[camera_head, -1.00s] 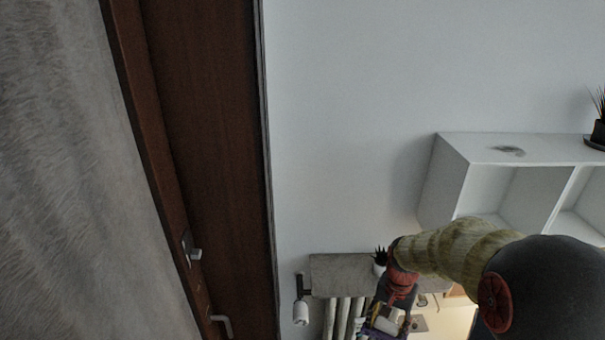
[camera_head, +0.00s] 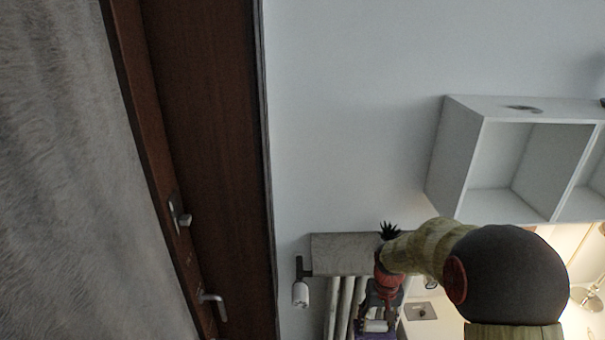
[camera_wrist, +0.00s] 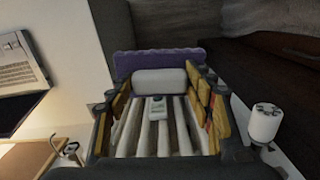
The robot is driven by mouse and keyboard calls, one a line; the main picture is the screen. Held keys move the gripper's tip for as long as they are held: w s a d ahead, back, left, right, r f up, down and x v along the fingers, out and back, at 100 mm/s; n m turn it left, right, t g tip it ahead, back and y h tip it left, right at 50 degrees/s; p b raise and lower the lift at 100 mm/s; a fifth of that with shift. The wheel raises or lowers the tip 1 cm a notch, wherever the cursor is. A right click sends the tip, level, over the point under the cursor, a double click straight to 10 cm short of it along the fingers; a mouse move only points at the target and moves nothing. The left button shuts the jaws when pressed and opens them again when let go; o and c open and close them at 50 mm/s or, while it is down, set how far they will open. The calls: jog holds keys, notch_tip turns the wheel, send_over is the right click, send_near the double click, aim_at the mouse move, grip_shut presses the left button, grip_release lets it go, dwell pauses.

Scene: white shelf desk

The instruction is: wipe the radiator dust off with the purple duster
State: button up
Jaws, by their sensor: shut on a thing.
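The radiator (camera_head: 345,305) has pale upright columns and stands low against the wall. Its columns also fill the middle of the wrist view (camera_wrist: 155,138). My gripper (camera_wrist: 160,85) is shut on the purple duster, with yellow finger pads on both sides of its white block-like part. The duster's purple head (camera_wrist: 158,60) lies across the far end of the fingers. In the head view, the purple duster (camera_head: 374,331) shows at the bottom edge, in front of the radiator's right side. I cannot tell whether it touches the columns. No dust can be made out on the radiator.
A grey ledge (camera_head: 340,252) tops the radiator, with a dark spiky plant (camera_head: 389,230) near my wrist. A white cylindrical fitting (camera_head: 300,294) is at the radiator's left. White wall shelves (camera_head: 455,150) hang at right. A brown door (camera_head: 205,130) is at left.

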notch_tip(320, 180, down, 21)
jog(key=a+b, duration=0.2)
jog(key=b, duration=1.3)
jog(key=shift+s+a+r+n, duration=0.15)
jog(key=shift+s+n, duration=0.05)
jog(key=shift+n, duration=0.2)
